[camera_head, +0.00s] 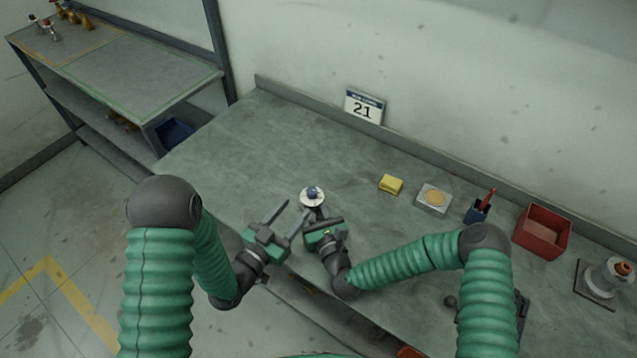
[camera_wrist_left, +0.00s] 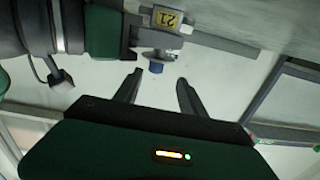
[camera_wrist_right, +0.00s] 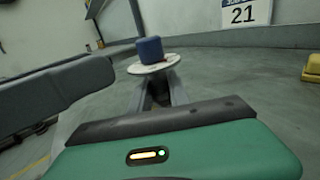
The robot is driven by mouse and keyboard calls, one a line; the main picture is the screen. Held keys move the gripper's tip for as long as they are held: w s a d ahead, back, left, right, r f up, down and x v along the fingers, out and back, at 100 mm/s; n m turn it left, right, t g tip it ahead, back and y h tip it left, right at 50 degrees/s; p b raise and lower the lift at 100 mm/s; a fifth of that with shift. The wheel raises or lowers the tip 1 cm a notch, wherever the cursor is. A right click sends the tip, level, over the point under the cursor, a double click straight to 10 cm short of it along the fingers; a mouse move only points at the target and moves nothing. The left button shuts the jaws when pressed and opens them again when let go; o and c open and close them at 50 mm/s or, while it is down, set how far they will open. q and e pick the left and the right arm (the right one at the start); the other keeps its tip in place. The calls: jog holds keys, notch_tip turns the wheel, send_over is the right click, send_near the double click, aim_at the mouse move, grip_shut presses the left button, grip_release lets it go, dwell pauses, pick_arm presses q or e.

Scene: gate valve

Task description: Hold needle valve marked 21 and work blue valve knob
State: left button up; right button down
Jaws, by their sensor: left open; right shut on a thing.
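The needle valve shows a blue knob (camera_head: 312,190) above a white round plate (camera_head: 313,201) over the bench. My right gripper (camera_head: 318,213) is shut on the valve below the plate; the grip also shows in the right wrist view (camera_wrist_right: 158,92), knob upward. In the left wrist view a yellow tag reading 21 (camera_wrist_left: 168,18) is on the valve, and the blue knob (camera_wrist_left: 156,67) lies near the gap between my left fingertips. My left gripper (camera_head: 293,211) is open, left of and close to the valve, apart from the knob.
A sign reading 21 (camera_head: 364,106) stands against the wall on the grey bench (camera_head: 240,140). A yellow block (camera_head: 391,184), a small plate with a tan disc (camera_head: 434,198), a blue holder (camera_head: 478,211) and a red bin (camera_head: 542,232) stand to the right. The bench's left part is clear.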

aim_at(315, 189)
pick_arm(q)
jog(key=shift+s+d, duration=0.25)
jog(key=shift+s, duration=0.1)
jog(key=x, duration=1.1)
jog(key=shift+w+d, duration=0.2)
jog(key=shift+w, duration=0.15)
jog(key=shift+c, duration=0.2)
grip_shut()
